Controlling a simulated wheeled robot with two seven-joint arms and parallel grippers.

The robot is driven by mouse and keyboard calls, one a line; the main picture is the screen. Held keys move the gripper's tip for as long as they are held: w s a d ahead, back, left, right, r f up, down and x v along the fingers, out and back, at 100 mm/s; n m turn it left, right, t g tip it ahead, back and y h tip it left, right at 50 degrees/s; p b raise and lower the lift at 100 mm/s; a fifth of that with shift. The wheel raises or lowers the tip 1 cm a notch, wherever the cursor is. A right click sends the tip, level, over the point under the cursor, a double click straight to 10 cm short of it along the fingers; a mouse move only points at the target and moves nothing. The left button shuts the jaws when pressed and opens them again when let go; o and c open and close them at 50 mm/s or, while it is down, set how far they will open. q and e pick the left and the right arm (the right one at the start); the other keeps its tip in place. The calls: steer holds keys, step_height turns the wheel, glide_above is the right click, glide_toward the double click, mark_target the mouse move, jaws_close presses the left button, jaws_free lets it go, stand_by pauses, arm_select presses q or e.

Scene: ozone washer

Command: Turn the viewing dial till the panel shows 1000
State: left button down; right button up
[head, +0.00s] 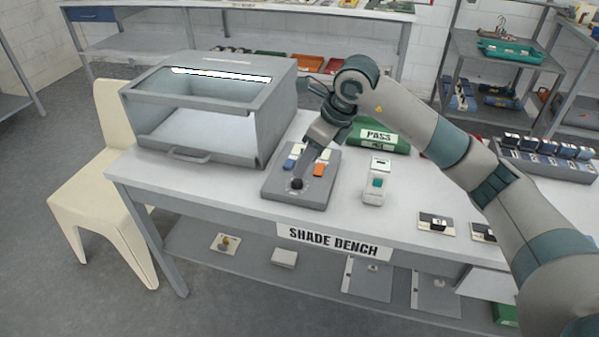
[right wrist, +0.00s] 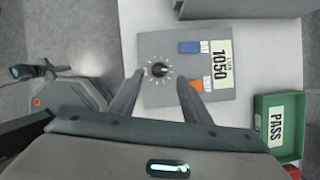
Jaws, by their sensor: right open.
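My right gripper (head: 307,170) points down over the panel at the dial. Its fingers are open on either side of the dial, which shows between and slightly beyond the tips. My left gripper is not in view.
The panel has blue (right wrist: 189,47) and orange (right wrist: 196,85) buttons. The grey booth (head: 195,125) stands to the left. A green PASS tray (head: 393,148) lies behind, right of the panel. A pale handheld device (head: 375,185) lies to the right. Bench front right of the panel is partly clear.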

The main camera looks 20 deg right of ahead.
mark_target(297, 182)
steer(key=shift+p+x, duration=0.35)
steer(key=shift+x, duration=2.8)
steer(key=c, duration=1)
